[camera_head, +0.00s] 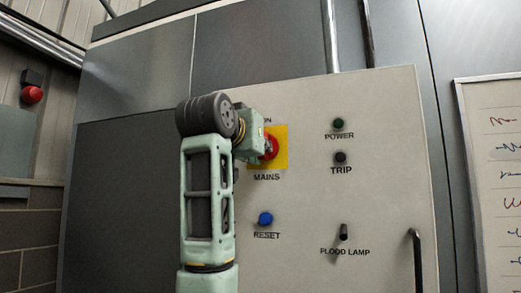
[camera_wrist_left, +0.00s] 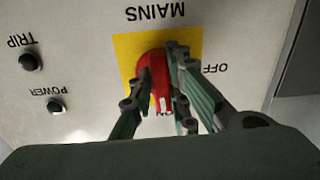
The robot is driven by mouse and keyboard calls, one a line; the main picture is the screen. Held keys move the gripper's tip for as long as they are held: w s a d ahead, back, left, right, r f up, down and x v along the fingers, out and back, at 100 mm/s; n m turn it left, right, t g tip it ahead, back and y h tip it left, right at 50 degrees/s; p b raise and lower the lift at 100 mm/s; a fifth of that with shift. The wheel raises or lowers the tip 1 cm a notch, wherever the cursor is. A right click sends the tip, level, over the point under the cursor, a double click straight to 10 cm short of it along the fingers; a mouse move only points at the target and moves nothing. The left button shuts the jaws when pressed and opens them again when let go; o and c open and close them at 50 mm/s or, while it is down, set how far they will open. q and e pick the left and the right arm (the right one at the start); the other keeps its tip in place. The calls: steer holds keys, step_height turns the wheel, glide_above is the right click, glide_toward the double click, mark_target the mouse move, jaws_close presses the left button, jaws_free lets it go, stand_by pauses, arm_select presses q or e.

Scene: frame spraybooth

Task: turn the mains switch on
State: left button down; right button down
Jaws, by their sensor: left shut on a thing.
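The mains switch is a red rotary knob (camera_head: 271,146) on a yellow plate (camera_head: 282,161) on the grey control panel. My left gripper (camera_wrist_left: 157,80) is shut on the red knob (camera_wrist_left: 153,72), with a finger on each side, in the left wrist view. That view shows the panel upside down. The knob's white mark sits at its lower end there, close to the partly covered ON label. The OFF label (camera_wrist_left: 208,68) is to the right, partly behind a finger. In the head view my left wrist hides part of the plate. My right gripper is not in view.
The panel also carries a POWER lamp (camera_head: 338,124), a TRIP lamp (camera_head: 340,158), a blue RESET button (camera_head: 265,218) and a FLOOD LAMP toggle (camera_head: 343,232). A black handle (camera_head: 416,258) is at lower right. A whiteboard (camera_head: 496,165) hangs further right.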

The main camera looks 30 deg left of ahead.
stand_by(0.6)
arm_select(q)
steer(key=c, duration=1.7)
jaws_free()
steer(key=v, duration=1.2)
steer(key=shift+f, duration=0.15)
